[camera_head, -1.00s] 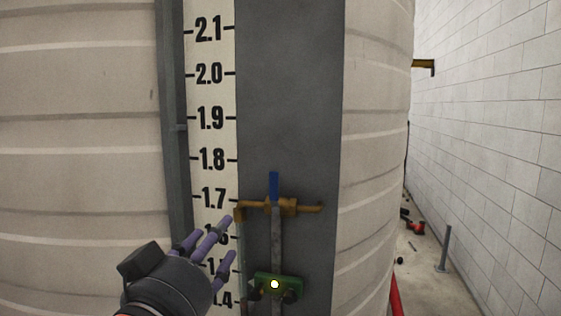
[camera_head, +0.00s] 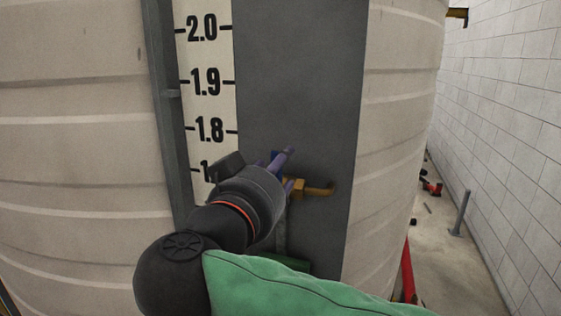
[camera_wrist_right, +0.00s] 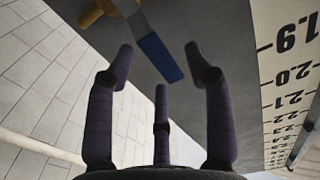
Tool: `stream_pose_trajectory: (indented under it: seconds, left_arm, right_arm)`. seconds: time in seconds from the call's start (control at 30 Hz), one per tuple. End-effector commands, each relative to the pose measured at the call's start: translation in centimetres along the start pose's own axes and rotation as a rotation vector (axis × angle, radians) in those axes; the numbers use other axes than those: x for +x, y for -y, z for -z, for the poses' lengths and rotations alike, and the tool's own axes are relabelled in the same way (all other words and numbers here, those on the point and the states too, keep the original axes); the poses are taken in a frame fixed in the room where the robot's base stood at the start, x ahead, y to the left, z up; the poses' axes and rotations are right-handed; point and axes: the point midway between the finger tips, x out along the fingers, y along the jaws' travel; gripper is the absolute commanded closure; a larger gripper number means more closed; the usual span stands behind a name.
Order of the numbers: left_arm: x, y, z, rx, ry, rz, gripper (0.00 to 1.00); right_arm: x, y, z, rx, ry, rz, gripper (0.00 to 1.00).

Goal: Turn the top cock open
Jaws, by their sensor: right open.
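The top cock is a brass tap (camera_head: 318,191) on the dark grey panel, with a spout pointing right. Its blue lever (camera_head: 275,156) is mostly hidden behind my right gripper (camera_head: 284,166) in the head view. In the right wrist view the brass body (camera_wrist_right: 92,14) is at the top left and the blue lever (camera_wrist_right: 160,58) reaches down between the fingertips. My right gripper's purple fingers (camera_wrist_right: 160,68) are open and spread around the lever. No clear contact with it shows. My left gripper is in neither view.
A large ribbed beige tank (camera_head: 80,150) flanks the panel, with a white number scale (camera_head: 205,80) left of the cock. A green fitting (camera_head: 292,262) sits below, partly hidden. On the right are a block wall (camera_head: 505,130), a floor post (camera_head: 461,213) and a red pipe (camera_head: 408,270).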

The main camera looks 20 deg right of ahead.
Motion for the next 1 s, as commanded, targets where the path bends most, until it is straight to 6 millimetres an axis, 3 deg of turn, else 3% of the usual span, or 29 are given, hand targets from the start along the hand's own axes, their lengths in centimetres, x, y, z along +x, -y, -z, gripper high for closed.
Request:
stream_pose_trajectory:
  seconds: [0.2, 0.57, 0.7, 0.77, 1.0]
  left_arm:
    - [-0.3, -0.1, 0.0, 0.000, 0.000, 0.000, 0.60]
    - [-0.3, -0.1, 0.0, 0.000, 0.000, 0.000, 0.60]
    - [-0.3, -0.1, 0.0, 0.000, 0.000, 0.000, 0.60]
    - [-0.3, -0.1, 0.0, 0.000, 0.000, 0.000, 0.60]
    - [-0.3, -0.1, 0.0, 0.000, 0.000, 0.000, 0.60]
  right_arm:
    - [2.1, 0.0, 0.0, 0.001, 0.001, -0.001, 0.47]
    - [2.5, 0.0, 0.0, 0.001, 0.000, 0.001, 0.47]
    - [2.5, 0.0, 0.0, 0.001, 0.000, 0.001, 0.87]
    - [2.5, 0.0, 0.0, 0.001, 0.000, 0.001, 1.00]
    - [2.5, 0.0, 0.0, 0.006, 0.000, 0.001, 1.00]
